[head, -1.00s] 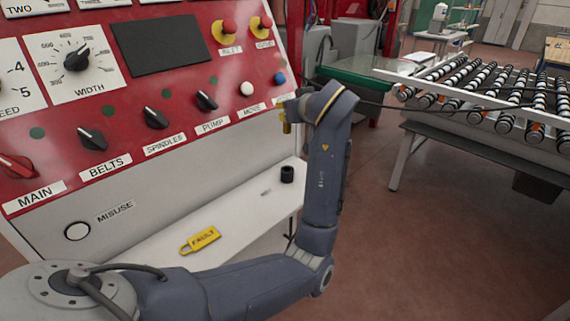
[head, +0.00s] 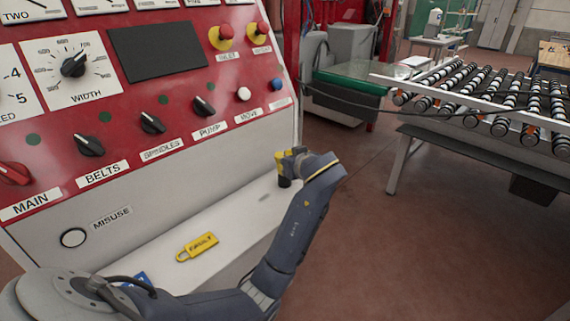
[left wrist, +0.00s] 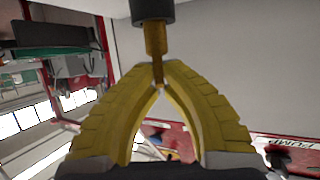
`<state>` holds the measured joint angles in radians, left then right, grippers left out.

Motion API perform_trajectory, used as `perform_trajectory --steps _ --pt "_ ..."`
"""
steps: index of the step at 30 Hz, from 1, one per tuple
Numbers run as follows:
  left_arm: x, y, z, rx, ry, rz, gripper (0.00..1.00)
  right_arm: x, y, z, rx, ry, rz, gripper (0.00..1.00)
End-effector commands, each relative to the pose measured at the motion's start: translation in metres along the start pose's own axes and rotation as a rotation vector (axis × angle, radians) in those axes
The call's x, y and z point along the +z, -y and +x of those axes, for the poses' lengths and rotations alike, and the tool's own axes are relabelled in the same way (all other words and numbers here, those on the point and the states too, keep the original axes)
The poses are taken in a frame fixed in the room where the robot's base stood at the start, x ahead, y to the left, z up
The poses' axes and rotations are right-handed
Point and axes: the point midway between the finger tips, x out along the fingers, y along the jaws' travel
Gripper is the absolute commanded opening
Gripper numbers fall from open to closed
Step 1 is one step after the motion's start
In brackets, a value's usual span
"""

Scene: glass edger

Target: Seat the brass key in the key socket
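A short black cylinder (head: 284,183) stands on the white shelf at its right end and looks like the key socket. It fills the top of the left wrist view (left wrist: 153,11). The brass key (left wrist: 156,42) shows there as a narrow brass piece between the cylinder and my fingertips. My left gripper (left wrist: 158,84) has its yellow fingers closed on the key's near end. In the head view the left gripper (head: 284,168) is right over the cylinder and hides the key. The key meets the cylinder's face; how deep it sits I cannot tell. My right gripper is out of view.
The red control panel (head: 180,85) with knobs and buttons rises behind the white shelf (head: 225,222). A yellow padlock-shaped tag (head: 198,247) and part of a blue tag (head: 136,279) lie on the shelf. A roller conveyor (head: 480,100) stands at right, beyond open floor.

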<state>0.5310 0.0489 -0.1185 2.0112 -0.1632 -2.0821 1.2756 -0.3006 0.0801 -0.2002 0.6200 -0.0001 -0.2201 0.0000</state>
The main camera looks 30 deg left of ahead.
Motion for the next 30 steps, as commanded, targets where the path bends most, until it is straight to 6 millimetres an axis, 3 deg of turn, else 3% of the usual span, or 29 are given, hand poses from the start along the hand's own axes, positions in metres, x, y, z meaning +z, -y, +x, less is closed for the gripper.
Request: perform_trajectory --steps 6,20,21,26,30 --pt "0.016 0.0 0.007 0.0 -0.001 0.0 0.0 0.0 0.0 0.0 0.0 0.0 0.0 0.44" --pt "0.021 0.0 0.008 0.0 0.001 -0.001 0.0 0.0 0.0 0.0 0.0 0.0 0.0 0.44" --pt "0.021 0.0 0.009 0.001 0.001 -0.001 0.08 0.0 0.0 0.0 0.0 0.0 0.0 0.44" --pt "0.021 0.0 0.009 0.0 0.0 -0.001 0.27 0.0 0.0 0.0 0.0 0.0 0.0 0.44" --pt "0.021 0.0 0.009 0.0 0.0 -0.001 0.28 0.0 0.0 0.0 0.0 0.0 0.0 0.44"
